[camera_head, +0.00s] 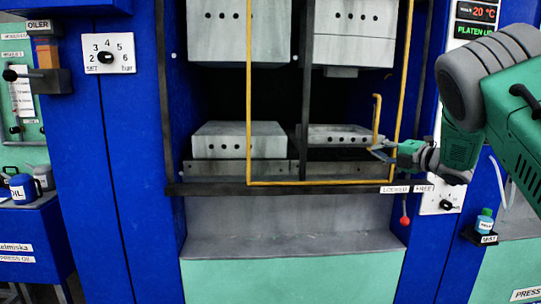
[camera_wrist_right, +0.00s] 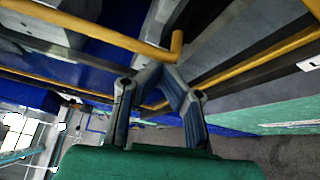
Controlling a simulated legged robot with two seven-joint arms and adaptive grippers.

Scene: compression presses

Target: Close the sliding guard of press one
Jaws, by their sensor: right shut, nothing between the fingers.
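The sliding guard (camera_head: 249,110) of the press is a yellow frame. It spans the middle and right of the press opening, and the opening's left part is uncovered. Its yellow handle (camera_head: 377,117) stands near the frame's right side; a yellow bar that looks like this handle (camera_wrist_right: 120,36) crosses the wrist view just beyond the fingertips. My right gripper (camera_head: 380,149) is at the handle's lower end, its fingers shut with nothing between them. In the wrist view the right gripper's fingertips (camera_wrist_right: 160,77) come together close to the bar; I cannot tell whether they touch it. My left gripper is not in view.
Grey platen blocks (camera_head: 240,140) sit inside the opening. A dark rail (camera_head: 215,189) runs along its lower edge, with a label plate (camera_head: 408,188) at the right. A selector knob (camera_head: 446,205) and a red ball (camera_head: 404,221) are below my right gripper. A small bottle (camera_head: 485,221) stands at the right.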

